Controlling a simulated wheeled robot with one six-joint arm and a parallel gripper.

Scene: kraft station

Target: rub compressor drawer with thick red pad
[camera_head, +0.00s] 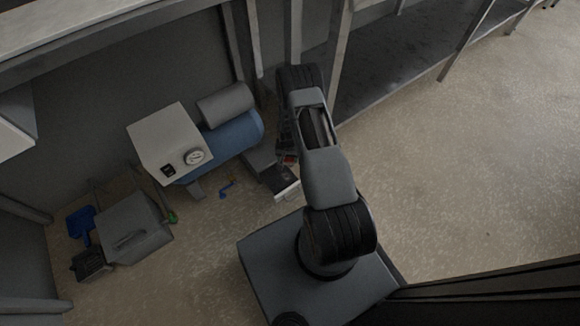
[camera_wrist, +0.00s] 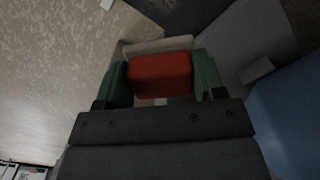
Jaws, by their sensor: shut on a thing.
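The thick red pad (camera_wrist: 160,75) is between the two green fingers of my gripper (camera_wrist: 162,82) in the wrist view. My gripper is shut on it. In the head view only a small bit of red (camera_head: 290,159) shows beside my arm, and my arm hides most of the gripper. The compressor drawer (camera_head: 284,183), dark with a pale front edge, sticks out low at the right end of the compressor, just below the gripper. In the wrist view a pale edge (camera_wrist: 150,46) shows just behind the pad, probably the drawer. I cannot tell whether they touch.
The compressor has a blue tank (camera_head: 235,137) and a pale box (camera_head: 165,142) with a gauge. A grey box (camera_head: 133,228) and a blue item (camera_head: 80,223) stand at the left. A small blue tool (camera_head: 226,187) lies on the floor. The floor at the right is clear.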

